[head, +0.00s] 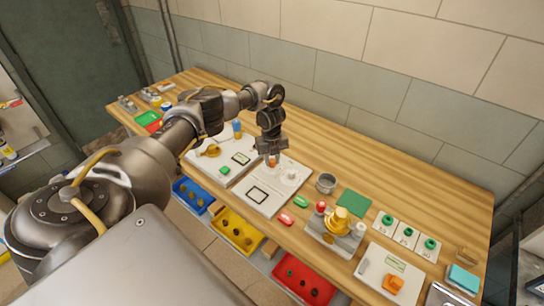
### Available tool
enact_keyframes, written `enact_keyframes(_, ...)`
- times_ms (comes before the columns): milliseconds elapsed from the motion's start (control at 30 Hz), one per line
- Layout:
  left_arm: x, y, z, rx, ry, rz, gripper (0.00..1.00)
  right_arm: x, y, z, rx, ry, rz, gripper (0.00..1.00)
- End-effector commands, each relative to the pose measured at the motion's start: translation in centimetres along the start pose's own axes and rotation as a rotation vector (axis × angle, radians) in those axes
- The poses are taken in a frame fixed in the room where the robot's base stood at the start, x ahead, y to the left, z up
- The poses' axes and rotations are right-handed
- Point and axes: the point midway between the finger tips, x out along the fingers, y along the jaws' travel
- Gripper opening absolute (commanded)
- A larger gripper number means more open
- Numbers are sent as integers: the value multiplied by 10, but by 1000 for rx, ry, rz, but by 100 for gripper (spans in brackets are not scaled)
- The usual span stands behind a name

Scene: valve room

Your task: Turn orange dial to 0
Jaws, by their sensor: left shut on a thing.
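The orange dial (272,160) stands on a white panel (247,200) near the middle of the wooden table. Only a little of it shows under my left gripper (271,152). My left gripper points down from above and is shut on the dial. The dial's pointer and its number marks are too small and too covered to read. A round white part (291,175) sits beside the dial on the same panel, and a black-framed square (258,194) lies nearer the front. My right gripper is not in view.
Left of the dial is another white panel (208,168) with a yellow part. To the right stand a metal cup (326,183), a yellow valve (340,220) and a panel with another orange knob (393,284). Blue, yellow and red bins (262,246) line the front. A wall closes the back.

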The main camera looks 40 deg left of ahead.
Motion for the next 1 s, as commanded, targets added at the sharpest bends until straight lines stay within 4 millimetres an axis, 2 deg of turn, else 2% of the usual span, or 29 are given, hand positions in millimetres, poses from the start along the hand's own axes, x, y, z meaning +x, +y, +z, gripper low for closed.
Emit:
enact_keyframes(700, -4, -2, 2, -677, -16, -3, 2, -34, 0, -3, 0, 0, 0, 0)
enact_keyframes(1000, -3, -2, 2, -898, -22, -4, 2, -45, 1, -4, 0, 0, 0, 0)
